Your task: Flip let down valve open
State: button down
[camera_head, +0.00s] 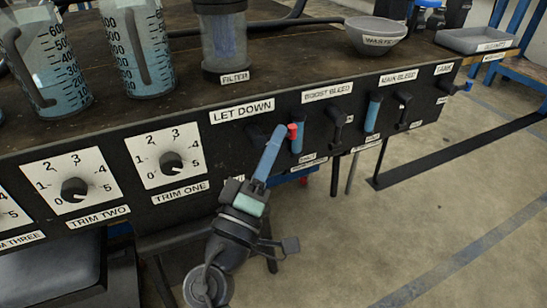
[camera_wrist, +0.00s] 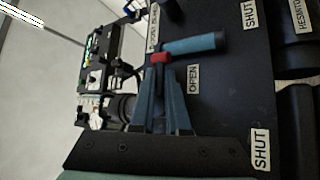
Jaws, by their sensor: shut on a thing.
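The LET DOWN label (camera_head: 241,111) is on the bench's dark front panel. A blue valve handle (camera_head: 298,140) hangs roughly upright to the label's right; it also shows in the wrist view (camera_wrist: 195,43), close to an OPEN label (camera_wrist: 193,79). The long blue fingers of my gripper (camera_head: 290,133) reach up to a small red piece at the handle's end. In the wrist view the fingertips (camera_wrist: 161,64) are closed together at this red piece. The fingers hide part of the contact. I cannot tell for certain which panel label this handle belongs to.
To the right are a black handle (camera_head: 340,120), another blue handle (camera_head: 373,113) and another black handle (camera_head: 404,108). Trim dials (camera_head: 172,163) lie to the left. Beakers (camera_head: 140,50) and a bowl (camera_head: 376,35) stand on the bench. The floor in front is clear.

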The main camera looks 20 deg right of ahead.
dwell(0.5)
jog(key=c, duration=0.9)
grip_release()
jog(key=shift+s+a, duration=0.1)
jog(key=p+v, duration=0.3)
jog(key=v, duration=0.9)
jog(key=shift+s+a+f, duration=0.2)
jog(key=shift+s+f, duration=0.05)
